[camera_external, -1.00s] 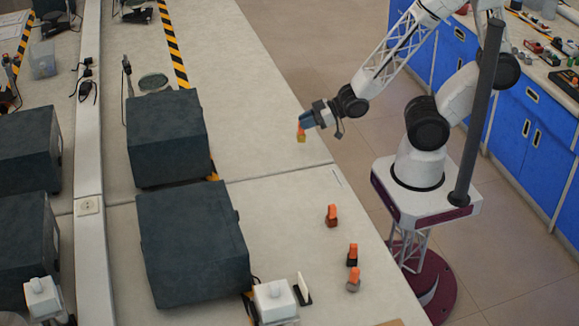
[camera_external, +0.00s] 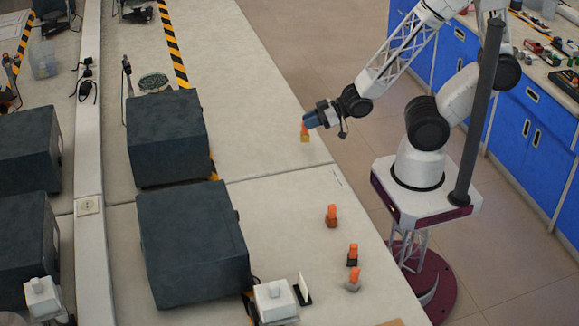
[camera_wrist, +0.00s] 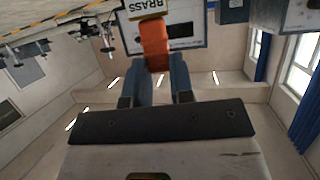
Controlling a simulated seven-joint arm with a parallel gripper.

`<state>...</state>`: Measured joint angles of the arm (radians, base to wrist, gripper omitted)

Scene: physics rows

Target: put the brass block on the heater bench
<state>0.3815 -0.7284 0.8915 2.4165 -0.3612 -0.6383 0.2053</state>
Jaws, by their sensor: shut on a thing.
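My gripper (camera_external: 309,121) is shut on the orange handle of the brass block (camera_external: 305,138). In the external view the block hangs below the fingers near the right edge of the long pale bench, and its lower part is yellowish. In the wrist view my gripper's blue-grey fingers (camera_wrist: 160,82) close around the orange handle, and the brass block (camera_wrist: 148,13) is cut by the top edge. I cannot tell for sure which thing is the heater bench.
Several orange-handled blocks stand on the near bench: a brownish one (camera_external: 331,221), a dark one (camera_external: 353,260) and a grey one (camera_external: 353,286). A small white box (camera_external: 275,301) stands at the front. Large dark boxes (camera_external: 192,245) fill the left.

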